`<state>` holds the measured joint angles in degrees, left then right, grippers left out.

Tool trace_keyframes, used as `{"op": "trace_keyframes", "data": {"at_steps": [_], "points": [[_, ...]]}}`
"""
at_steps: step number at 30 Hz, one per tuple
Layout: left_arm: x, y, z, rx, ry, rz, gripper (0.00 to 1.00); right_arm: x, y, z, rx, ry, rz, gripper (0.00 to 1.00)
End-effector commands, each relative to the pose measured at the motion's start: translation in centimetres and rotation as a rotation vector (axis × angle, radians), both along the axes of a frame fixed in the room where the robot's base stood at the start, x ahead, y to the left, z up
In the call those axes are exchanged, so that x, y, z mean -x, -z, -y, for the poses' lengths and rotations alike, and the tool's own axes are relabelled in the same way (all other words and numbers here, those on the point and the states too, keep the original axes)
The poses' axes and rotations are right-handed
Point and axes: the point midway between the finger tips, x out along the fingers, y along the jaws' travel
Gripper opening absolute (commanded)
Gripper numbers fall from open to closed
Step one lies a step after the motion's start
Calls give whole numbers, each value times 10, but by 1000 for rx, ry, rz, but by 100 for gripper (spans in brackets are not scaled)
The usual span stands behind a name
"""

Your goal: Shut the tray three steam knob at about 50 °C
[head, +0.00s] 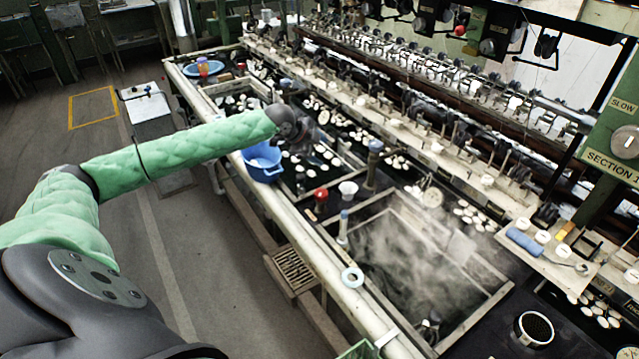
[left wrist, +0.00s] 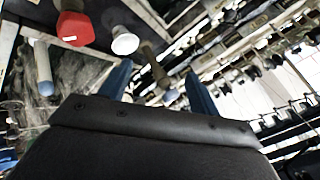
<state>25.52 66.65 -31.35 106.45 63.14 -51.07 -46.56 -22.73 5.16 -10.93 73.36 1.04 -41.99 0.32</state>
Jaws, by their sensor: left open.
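A red knob (head: 320,195) stands on the dark bench top at the near left corner of a steaming basin (head: 487,308). It shows large in the left wrist view (left wrist: 72,28). A white knob-like piece (head: 348,188) stands just right of it, also in the left wrist view (left wrist: 124,42). I cannot read which tray each serves, nor any temperature. A slim blue-topped tube (head: 344,226) stands at the basin edge. My left gripper (head: 314,150) is over the basin behind the red knob, apart from it. Its blue fingers (left wrist: 158,72) are spread and empty.
A blue bucket (head: 262,162) hangs at the bench's front rail, under my left forearm. A taller blue-topped post (head: 374,165) stands behind the knobs. A white ring (head: 352,277) lies on the front rail. Reeling machinery (head: 440,110) lines the back.

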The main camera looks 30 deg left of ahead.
Motion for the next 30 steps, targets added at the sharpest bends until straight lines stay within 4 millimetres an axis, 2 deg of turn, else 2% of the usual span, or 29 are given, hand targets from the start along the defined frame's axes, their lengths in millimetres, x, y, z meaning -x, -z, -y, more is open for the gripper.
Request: {"op": "trace_keyframes", "data": {"at_steps": [3, 6, 12, 20, 30], "points": [[31, 16, 14, 119, -59, -220, 62, 13, 12, 4, 7, -4, -4, 38], [55, 24, 21, 182, -104, -376, 62, 11, 13, 4, 8, -7, 13, 38], [78, 32, 18, 196, -196, -537, 62, 6, 12, 3, 4, -8, 39, 38], [76, 42, 22, 211, -229, -548, 62, 11, 18, 7, 6, -10, 43, 38], [67, 80, 35, 210, -228, -545, 62, 29, 43, 22, 16, -19, 66, 38]]}}
